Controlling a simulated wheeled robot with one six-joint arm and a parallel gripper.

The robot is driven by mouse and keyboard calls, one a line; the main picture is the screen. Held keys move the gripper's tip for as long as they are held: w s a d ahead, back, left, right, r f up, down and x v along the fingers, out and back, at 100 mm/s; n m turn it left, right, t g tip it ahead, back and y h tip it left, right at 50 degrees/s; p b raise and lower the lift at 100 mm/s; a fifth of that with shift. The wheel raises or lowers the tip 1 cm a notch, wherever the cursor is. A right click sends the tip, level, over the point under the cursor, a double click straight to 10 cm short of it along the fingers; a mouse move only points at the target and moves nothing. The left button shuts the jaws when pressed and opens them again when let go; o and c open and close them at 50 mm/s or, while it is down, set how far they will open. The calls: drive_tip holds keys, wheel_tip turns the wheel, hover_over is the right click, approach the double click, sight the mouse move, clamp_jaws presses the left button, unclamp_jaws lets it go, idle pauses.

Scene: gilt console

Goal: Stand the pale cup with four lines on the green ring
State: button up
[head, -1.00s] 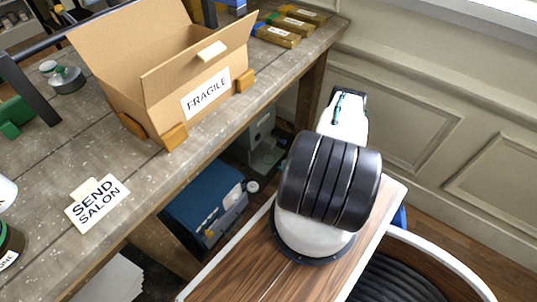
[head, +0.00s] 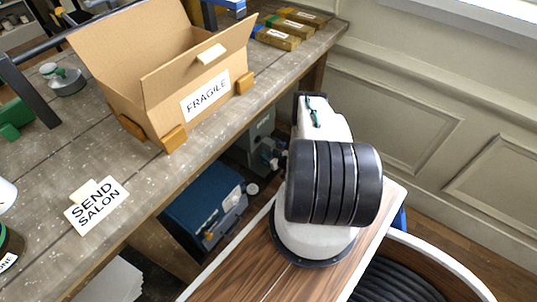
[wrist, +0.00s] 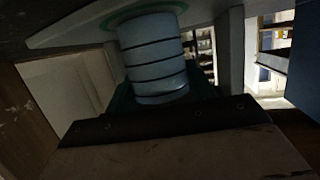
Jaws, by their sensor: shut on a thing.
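The pale cup (wrist: 154,55) has dark lines around its body and fills the upper middle of the wrist view. My gripper (wrist: 162,98) is shut on it, with dark green finger parts on either side of the cup. The green ring (wrist: 112,21) shows at the top of the wrist view, around the far end of the cup. I cannot tell whether the cup touches the surface there. In the head view my arm hides the gripper; the cup and ring do not show there.
In the head view, an open FRAGILE box (head: 165,75) stands on the workbench (head: 105,140), with a SEND SALON card (head: 97,204) in front. Brass-coloured blocks (head: 278,38) lie at the back. A blue case (head: 205,205) sits below the bench.

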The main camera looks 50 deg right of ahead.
drive_tip(key=shift+f, duration=0.1)
drive_tip(key=o, duration=1)
drive_tip(key=v, duration=1.2)
